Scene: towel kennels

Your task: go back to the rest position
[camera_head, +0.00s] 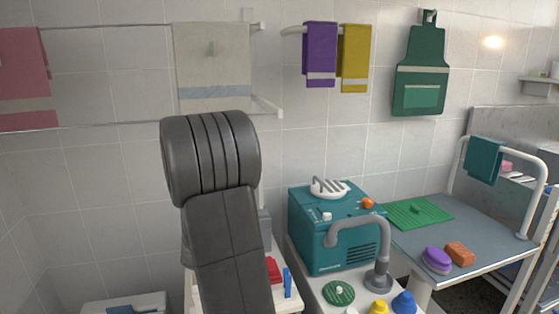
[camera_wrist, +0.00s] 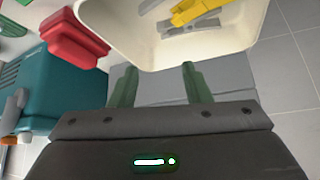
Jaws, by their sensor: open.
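My gripper (camera_wrist: 158,82) shows in the wrist view with its two green fingers wide apart and nothing between them. The fingertips are just below the near edge of a cream bin (camera_wrist: 240,42) in the picture; I cannot tell whether they touch it. In the head view my dark grey arm stands upright in the middle of the picture, and my gripper cannot be made out there.
The cream bin holds grey pieces and a yellow one (camera_wrist: 195,11). A red container (camera_wrist: 75,40) is beside it. A teal machine (camera_head: 335,235) with a grey hose stands right of my arm. A grey table (camera_head: 440,240) holds a purple brush (camera_head: 436,259) and an orange block (camera_head: 460,253). Towels hang behind.

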